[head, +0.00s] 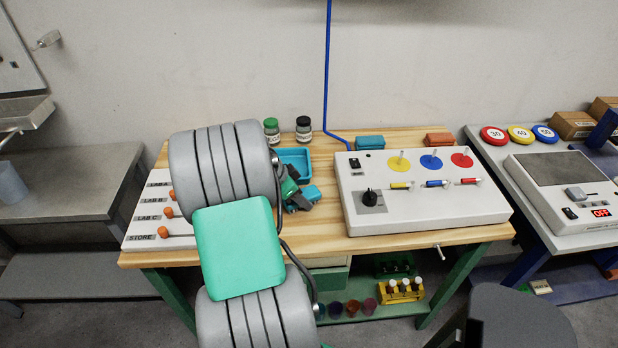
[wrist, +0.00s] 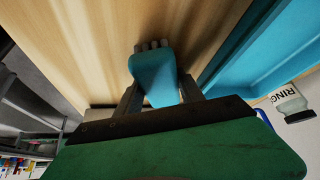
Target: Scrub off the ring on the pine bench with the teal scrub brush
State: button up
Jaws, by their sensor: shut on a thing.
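I see no ring on the visible wood; my arm hides part of the bench.
A blue tray (head: 293,153) lies just behind my gripper. Jars with green (head: 271,130) and black lids (head: 304,128) stand behind it. The white control box (head: 425,205) fills the right side. A labelled board with orange knobs (head: 150,238) is at left. Teal (head: 369,142) and orange (head: 440,139) blocks lie at the back.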

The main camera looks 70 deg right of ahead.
jog(key=r, duration=0.1)
jog(key=r+p, duration=0.1)
jog(key=shift+s+d+r, duration=0.2)
jog(key=shift+s+r, duration=0.15)
jog(key=shift+r+p, duration=1.6)
jog(key=shift+r, duration=1.15)
